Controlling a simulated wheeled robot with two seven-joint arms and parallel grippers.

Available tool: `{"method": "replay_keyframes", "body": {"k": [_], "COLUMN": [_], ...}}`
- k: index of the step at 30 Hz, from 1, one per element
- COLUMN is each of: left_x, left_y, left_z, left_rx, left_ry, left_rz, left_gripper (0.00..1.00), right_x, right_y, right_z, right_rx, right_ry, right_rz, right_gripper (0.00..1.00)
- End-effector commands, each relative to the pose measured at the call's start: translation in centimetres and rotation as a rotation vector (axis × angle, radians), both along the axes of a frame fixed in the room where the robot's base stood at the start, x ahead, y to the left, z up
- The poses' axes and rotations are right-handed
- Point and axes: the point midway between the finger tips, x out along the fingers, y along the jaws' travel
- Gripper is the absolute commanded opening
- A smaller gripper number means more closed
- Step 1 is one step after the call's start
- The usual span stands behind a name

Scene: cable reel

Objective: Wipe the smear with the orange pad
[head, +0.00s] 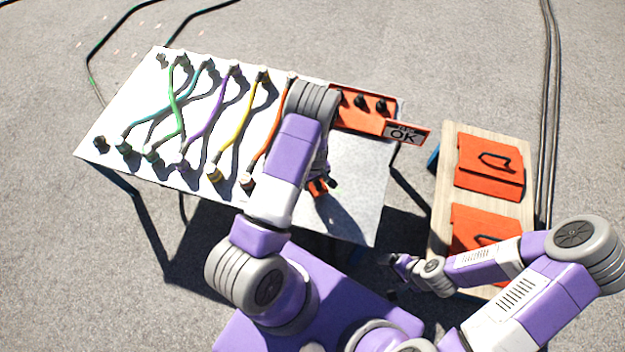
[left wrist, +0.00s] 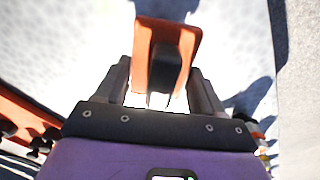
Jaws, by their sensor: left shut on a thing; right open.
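My left gripper (head: 322,187) reaches over the right part of the white tabletop (head: 362,185). It is shut on the orange pad (left wrist: 165,55), which sits between both fingers in the left wrist view; only a small bit of orange shows beneath the arm in the head view. I cannot tell whether the pad touches the surface. I cannot make out the smear; the arm and its shadow cover part of the tabletop. My right gripper (head: 393,268) is open and empty, low beside the wooden table's near left edge.
Several coloured cables (head: 205,120) run between posts on the tabletop's left and middle. An orange block with black knobs (head: 362,108) and an OK sign (head: 405,135) stand at its far right. A wooden table (head: 447,185) with orange trays (head: 488,165) stands to the right.

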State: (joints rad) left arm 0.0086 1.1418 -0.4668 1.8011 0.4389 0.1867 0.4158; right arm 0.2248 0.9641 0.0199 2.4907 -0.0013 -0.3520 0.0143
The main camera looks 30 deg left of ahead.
Motion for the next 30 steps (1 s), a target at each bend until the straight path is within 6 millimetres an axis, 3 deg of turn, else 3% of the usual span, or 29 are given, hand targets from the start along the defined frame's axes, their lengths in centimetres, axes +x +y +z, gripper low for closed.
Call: {"method": "replay_keyframes", "body": {"k": [9,30], "left_x": [0.0,0.2], "left_y": [0.0,-0.4], "left_z": [3.0,3.8], "left_rx": [0.000,0.000], "left_ry": [0.000,-0.002], "left_rz": [0.001,-0.024], "left_gripper": [0.40,0.40], "right_x": [0.0,0.0], "right_y": [0.0,0.0], "right_z": [2.3,2.4], "right_rx": [0.000,0.000], "right_ry": [0.000,0.000], "right_rz": [0.000,0.000], "right_gripper": [0.83,0.83]}}
